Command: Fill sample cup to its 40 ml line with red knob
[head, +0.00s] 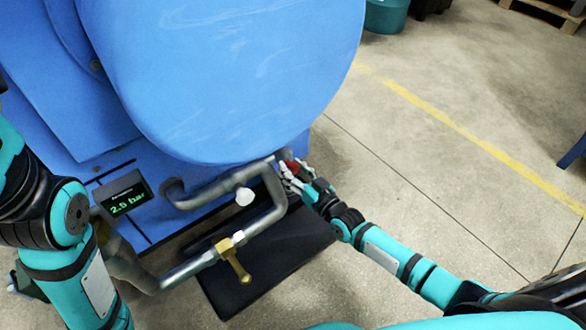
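The red knob (287,155) shows as a small patch of red at the right end of the pipework, below the big blue drum. My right gripper (291,169) is at the knob and covers much of it. Its fingers are too small and overlapped to tell whether they are closed on it. A small white rounded thing (244,196) sits by the pipes; I cannot tell whether it is the sample cup. No 40 ml line or liquid can be made out.
The blue machine (240,80) fills the upper left. A display (123,194) reads 2.5 bar. Open concrete floor with a yellow line (470,140) lies right.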

